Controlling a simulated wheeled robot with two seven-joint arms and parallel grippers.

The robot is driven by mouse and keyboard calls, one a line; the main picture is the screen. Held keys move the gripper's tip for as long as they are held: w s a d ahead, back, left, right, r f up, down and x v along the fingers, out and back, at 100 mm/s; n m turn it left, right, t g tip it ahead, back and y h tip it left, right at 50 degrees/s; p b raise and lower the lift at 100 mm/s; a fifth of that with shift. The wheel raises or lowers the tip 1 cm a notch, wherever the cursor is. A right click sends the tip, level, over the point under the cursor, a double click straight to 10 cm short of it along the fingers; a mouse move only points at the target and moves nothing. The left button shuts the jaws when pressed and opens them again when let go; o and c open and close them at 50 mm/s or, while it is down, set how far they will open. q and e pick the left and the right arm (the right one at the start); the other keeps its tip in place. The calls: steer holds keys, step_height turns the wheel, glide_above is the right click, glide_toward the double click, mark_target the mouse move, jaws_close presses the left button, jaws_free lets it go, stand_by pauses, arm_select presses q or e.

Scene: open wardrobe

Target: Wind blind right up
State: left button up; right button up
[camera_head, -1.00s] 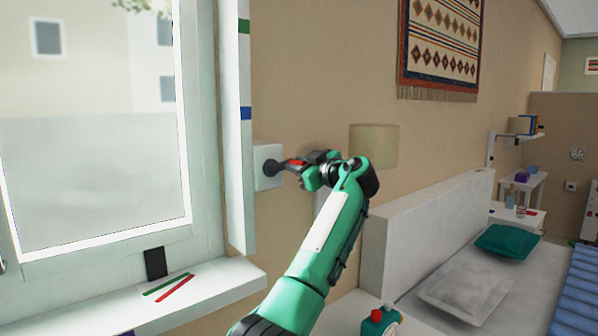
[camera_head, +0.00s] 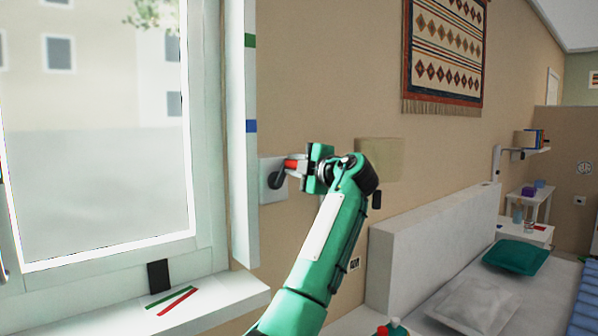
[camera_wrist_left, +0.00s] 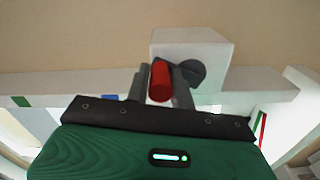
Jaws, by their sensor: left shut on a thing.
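The blind winder is a white box (camera_head: 270,192) on the wall just right of the window, with a dark round crank (camera_head: 275,180) and a red handle (camera_head: 291,165). My left gripper (camera_head: 298,166) is shut on the red handle. In the left wrist view the red handle (camera_wrist_left: 160,82) stands between the two grey fingers, and the dark crank hub (camera_wrist_left: 189,72) shows on the white box (camera_wrist_left: 195,43). The window (camera_head: 95,130) shows uncovered glass; no lowered blind shows in view. My right gripper is not in view.
The window frame's white edge carries a green and a blue mark (camera_head: 251,126). The sill (camera_head: 200,305) holds a green and a red strip. A lamp shade (camera_head: 385,160) is on the wall behind my gripper. A bed headboard (camera_head: 430,235) stands at right.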

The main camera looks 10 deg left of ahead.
arm_select(q)
steer(key=shift+s+a+r+n, duration=0.2)
steer(key=shift+s+a+n, duration=0.1)
steer(key=shift+n, duration=0.6)
steer(key=shift+s+a+n+b, duration=0.15)
steer(key=shift+s+n+b, duration=0.1)
steer(key=shift+n, duration=0.3)
steer(key=shift+s+a+n+b, duration=0.1)
steer(key=shift+n+b, duration=0.15)
steer(key=shift+n, duration=0.3)
steer(key=shift+s+a+n, duration=0.1)
steer(key=shift+n, duration=0.3)
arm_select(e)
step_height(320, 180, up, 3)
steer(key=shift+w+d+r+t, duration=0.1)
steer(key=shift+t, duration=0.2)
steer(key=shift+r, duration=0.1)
arm_select(q)
steer(key=o, duration=1)
steer(key=shift+s, duration=0.1)
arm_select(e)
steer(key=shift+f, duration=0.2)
